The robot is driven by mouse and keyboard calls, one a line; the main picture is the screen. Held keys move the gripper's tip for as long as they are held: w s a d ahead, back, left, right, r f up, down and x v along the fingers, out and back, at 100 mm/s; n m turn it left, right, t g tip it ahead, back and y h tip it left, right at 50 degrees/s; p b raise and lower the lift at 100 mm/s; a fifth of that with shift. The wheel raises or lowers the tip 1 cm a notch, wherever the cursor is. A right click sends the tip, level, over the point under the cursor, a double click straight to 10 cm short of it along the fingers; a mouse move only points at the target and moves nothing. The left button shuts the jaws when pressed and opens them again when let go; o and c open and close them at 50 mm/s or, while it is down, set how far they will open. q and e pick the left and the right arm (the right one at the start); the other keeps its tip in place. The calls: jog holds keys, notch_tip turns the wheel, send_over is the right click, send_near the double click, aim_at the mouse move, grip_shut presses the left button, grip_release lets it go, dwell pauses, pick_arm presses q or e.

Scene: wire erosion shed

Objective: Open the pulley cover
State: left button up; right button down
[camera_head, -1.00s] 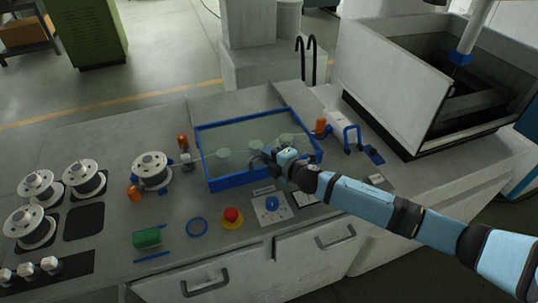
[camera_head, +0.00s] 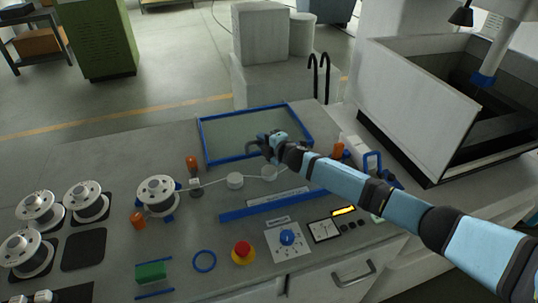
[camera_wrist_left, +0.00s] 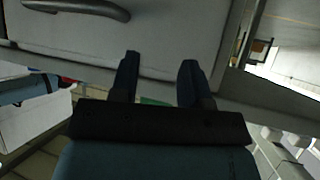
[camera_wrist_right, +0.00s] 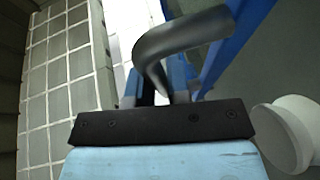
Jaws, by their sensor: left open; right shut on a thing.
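The pulley cover (camera_head: 203,140) is a clear panel in a blue frame. It stands raised and tilted up at its back side, with its front edge lifted off the machine top. My right gripper (camera_head: 262,146) is shut on the cover's dark handle (camera_wrist_right: 180,38), beside the blue frame in the right wrist view. My left gripper (camera_wrist_left: 158,78) is open and empty, low before a cabinet front in the left wrist view; the head view does not show it.
Wire spools (camera_head: 158,194) stand at the left. A red stop button (camera_head: 243,252), a blue knob (camera_head: 287,237) and a lit display (camera_head: 344,211) lie along the front. A large open tank (camera_head: 420,120) rises at the right. Dark hooked pipes (camera_head: 319,78) stand behind the cover.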

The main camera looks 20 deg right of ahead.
aim_at(258, 129)
jog(key=w+b, duration=0.2)
jog(key=w, duration=0.4)
jog(key=shift+w+a, duration=0.1)
jog(key=shift+w, duration=0.35)
jog(key=shift+r, duration=0.2)
